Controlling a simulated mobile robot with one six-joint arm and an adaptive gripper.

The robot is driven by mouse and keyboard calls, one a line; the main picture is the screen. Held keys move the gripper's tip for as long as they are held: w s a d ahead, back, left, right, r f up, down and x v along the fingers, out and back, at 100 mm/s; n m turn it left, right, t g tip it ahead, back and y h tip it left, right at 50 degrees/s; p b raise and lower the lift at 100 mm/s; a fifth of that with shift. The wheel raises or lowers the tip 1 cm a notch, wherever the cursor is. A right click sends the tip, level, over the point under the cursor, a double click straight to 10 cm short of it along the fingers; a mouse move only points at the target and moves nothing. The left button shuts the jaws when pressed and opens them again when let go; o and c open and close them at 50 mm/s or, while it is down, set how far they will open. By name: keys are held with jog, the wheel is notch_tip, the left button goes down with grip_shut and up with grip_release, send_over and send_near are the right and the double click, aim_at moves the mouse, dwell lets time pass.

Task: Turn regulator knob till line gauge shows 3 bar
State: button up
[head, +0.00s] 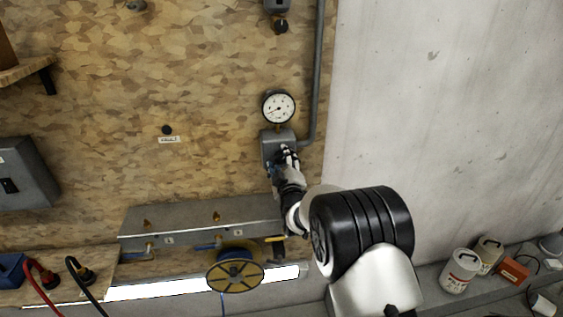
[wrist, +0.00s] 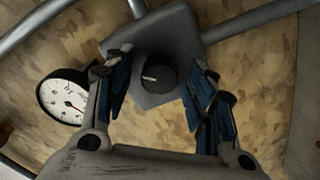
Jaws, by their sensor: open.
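The line gauge (head: 278,107) is a round white dial on the wall above a grey regulator box (head: 270,147). The gauge also shows at the left of the wrist view (wrist: 64,97), with a red needle; its numbers are too small to read surely. The black regulator knob (wrist: 155,74) with a pale mark sits on the box face (wrist: 180,45). My gripper (wrist: 160,88) is open, with one blue-padded finger on each side of the knob and gaps between. In the head view my gripper (head: 284,160) is in front of the box and hides the knob.
A grey pipe (head: 319,70) runs up right of the box. Below is a grey manifold ledge (head: 190,215) with blue-handled valves and a yellow reel (head: 235,271). A black knob (head: 167,130) with a label is left. Cans (head: 460,272) stand at lower right.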

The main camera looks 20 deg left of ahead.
jog(key=c, duration=1.1)
jog(key=shift+o, duration=0.2)
jog(key=shift+m+b, duration=0.4)
jog(key=shift+b, duration=0.2)
jog(key=m+b, duration=0.1)
jog(key=b, duration=0.2)
jog(key=shift+f+m, duration=0.2)
jog(key=shift+m, duration=0.2)
jog(key=m+b, duration=0.4)
jog(key=b, duration=0.1)
jog(key=m+b, duration=0.3)
jog(key=m, duration=0.1)
jog(key=shift+b, duration=0.3)
jog(key=shift+r+m+b, duration=0.2)
jog(key=shift+m+b, duration=1.05)
jog(key=shift+m, duration=0.25)
jog(key=shift+r, duration=0.1)
